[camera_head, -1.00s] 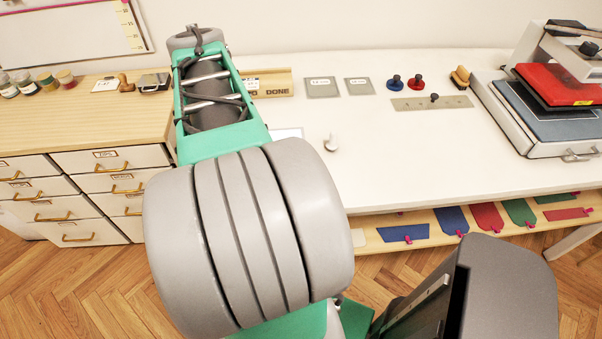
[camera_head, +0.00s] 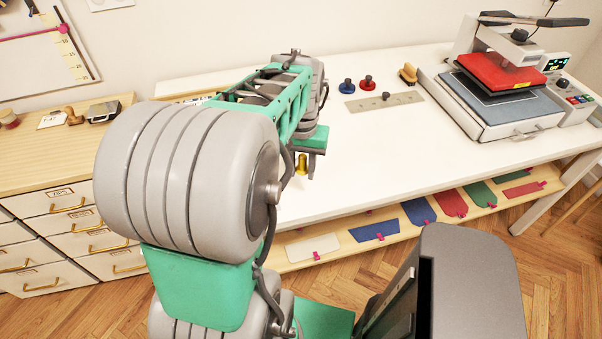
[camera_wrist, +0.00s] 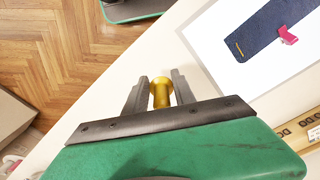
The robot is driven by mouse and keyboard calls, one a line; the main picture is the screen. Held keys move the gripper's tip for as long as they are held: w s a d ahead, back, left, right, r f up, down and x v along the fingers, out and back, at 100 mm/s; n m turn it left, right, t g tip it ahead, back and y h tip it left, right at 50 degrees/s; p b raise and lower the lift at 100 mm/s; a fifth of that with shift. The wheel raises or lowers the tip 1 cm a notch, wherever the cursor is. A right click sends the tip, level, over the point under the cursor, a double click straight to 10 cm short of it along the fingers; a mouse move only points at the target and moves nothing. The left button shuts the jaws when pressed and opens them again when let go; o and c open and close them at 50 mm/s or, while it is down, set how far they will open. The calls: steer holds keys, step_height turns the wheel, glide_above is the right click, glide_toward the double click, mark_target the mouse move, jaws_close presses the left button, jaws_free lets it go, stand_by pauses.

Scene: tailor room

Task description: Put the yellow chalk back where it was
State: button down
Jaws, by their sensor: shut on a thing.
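The yellow chalk (camera_head: 302,164) is between my gripper's fingers, above the white table (camera_head: 400,150). It also shows in the wrist view (camera_wrist: 161,92) as a small gold-yellow piece with a round end. My gripper (camera_wrist: 160,88) is shut on it, one dark finger on each side. In the head view my gripper (camera_head: 301,170) is over the front part of the table, and my arm hides much of the table's left side.
A metal strip (camera_head: 384,101), a blue knob (camera_head: 346,87) and a red knob (camera_head: 367,83) lie at the back. A heat press (camera_head: 500,100) stands right. In the wrist view a dark blue piece with a pink clip (camera_wrist: 255,38) lies on a white sheet. Front table middle is clear.

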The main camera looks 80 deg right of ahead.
glide_above(301, 185)
step_height(301, 185, down, 4)
steer(key=shift+f, duration=0.1)
step_height(301, 185, down, 3)
steer(key=shift+d+f+p, duration=0.1)
steer(key=shift+p, duration=0.6)
steer(key=shift+f, duration=0.1)
steer(key=shift+f, duration=0.15)
steer(key=c, duration=1)
jaws_free()
steer(key=shift+c, duration=0.2)
